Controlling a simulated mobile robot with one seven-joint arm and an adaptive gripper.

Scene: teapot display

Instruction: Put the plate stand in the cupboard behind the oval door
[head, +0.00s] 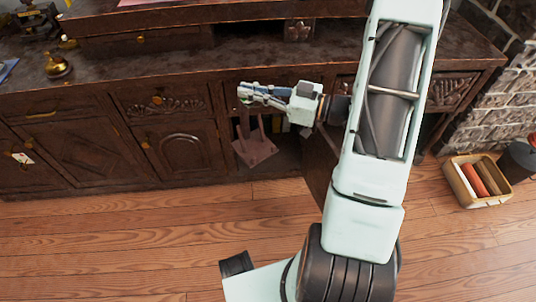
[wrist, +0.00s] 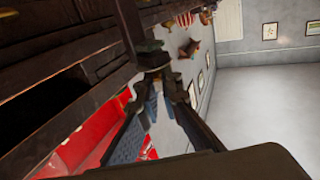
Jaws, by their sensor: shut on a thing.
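The plate stand (head: 254,149) is a small reddish-brown piece with upright prongs. It hangs tilted below my gripper (head: 247,95), in front of the sideboard. My gripper is shut on it, near the top of a prong. In the wrist view, the dark plate stand (wrist: 144,47) shows at the tips of my gripper (wrist: 157,80). An open cupboard (head: 287,149) lies just right of the stand, dark inside. Its open door (head: 319,168) stands out toward the room, partly behind my arm. I cannot see an oval on that door.
A closed door with an arched carving (head: 184,146) is left of the opening. A drawer (head: 158,101) sits above it. A brass pot (head: 57,66) stands on the sideboard top (head: 230,58). A box of rolls (head: 463,185) is on the floor at right. The floor in front is clear.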

